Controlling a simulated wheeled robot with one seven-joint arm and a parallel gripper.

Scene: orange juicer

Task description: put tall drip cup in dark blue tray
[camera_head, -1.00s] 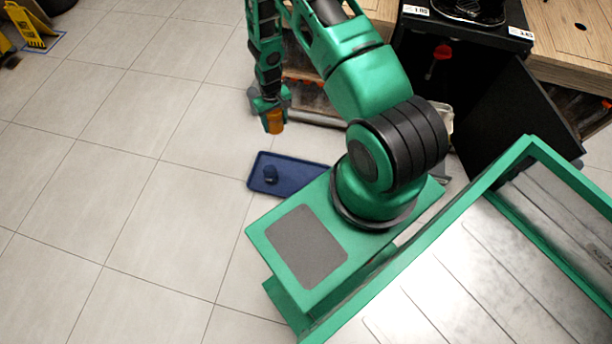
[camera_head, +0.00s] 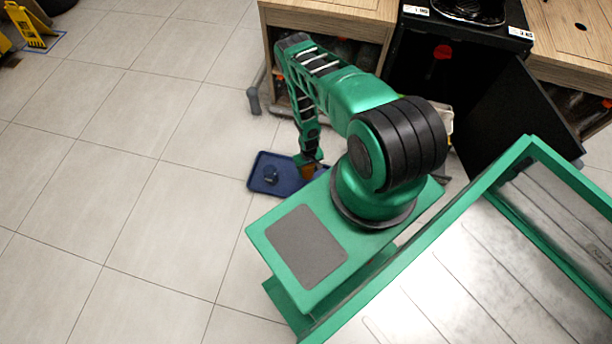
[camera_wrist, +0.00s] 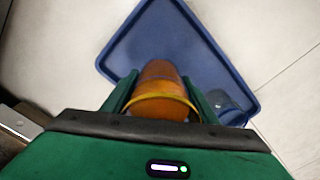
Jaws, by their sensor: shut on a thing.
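The dark blue tray (camera_head: 257,184) lies on the tiled floor beside my base. An orange-brown cup (camera_wrist: 159,88) with a yellow band is between my gripper's fingers (camera_wrist: 160,95) in the wrist view, and the gripper is shut on it. In the head view my gripper (camera_head: 308,166) is over the right part of the tray, with the cup (camera_head: 307,172) below it. Whether the cup touches the tray floor cannot be told. The tray also fills much of the wrist view (camera_wrist: 185,38).
A small dark blue item (camera_head: 270,175) sits in the left part of the tray, and shows at the right in the wrist view (camera_wrist: 222,101). A wooden counter (camera_head: 330,18) and an open black cabinet (camera_head: 500,100) stand behind.

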